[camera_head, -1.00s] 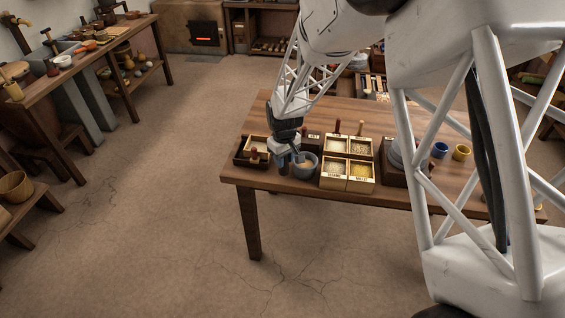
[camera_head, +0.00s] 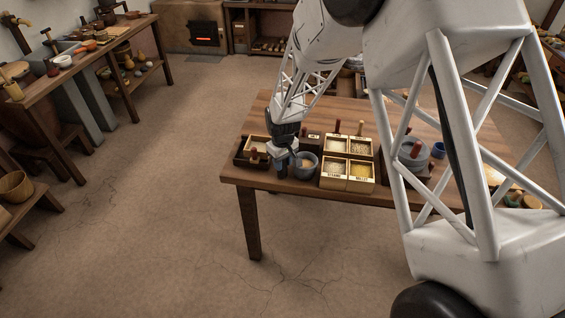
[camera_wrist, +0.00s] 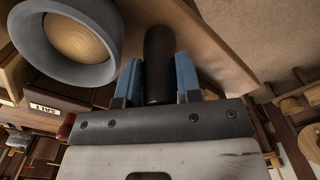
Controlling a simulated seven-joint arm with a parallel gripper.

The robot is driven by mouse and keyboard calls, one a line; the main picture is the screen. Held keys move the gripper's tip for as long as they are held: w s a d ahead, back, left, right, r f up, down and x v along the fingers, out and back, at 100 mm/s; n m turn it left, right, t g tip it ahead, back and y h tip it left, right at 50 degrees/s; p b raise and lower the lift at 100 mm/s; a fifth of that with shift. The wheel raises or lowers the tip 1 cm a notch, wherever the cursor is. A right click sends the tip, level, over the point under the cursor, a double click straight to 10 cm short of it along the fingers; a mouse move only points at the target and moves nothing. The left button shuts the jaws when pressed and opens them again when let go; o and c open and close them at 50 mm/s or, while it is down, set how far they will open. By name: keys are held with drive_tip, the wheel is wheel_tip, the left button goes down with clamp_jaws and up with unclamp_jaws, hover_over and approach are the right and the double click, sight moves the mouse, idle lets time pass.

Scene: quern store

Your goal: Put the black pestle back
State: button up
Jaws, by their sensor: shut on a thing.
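The black pestle (camera_wrist: 158,62) is held between the two blue fingers of my gripper (camera_wrist: 157,82) in the wrist view. In the head view my gripper (camera_head: 282,166) is near the table's front edge, just left of a grey mortar (camera_head: 306,170); the pestle is hard to make out there. The mortar also shows at the upper left of the wrist view (camera_wrist: 112,45), with tan contents. The pestle is beside the mortar, apart from it in the wrist view. Whether its end touches the table cannot be told.
A wooden box of labelled grain compartments (camera_head: 348,188) stands right of the mortar. A dark tray (camera_head: 240,161) is left of my gripper. The table's front strip (camera_head: 300,188) is bare.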

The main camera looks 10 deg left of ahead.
drive_tip(key=shift+f, duration=0.35)
drive_tip(key=o, duration=0.6)
drive_tip(key=shift+o, duration=0.2)
drive_tip(key=shift+r, duration=0.1)
wheel_tip(320, 180, up, 12)
drive_tip(key=shift+r, duration=0.1)
idle(0.8)
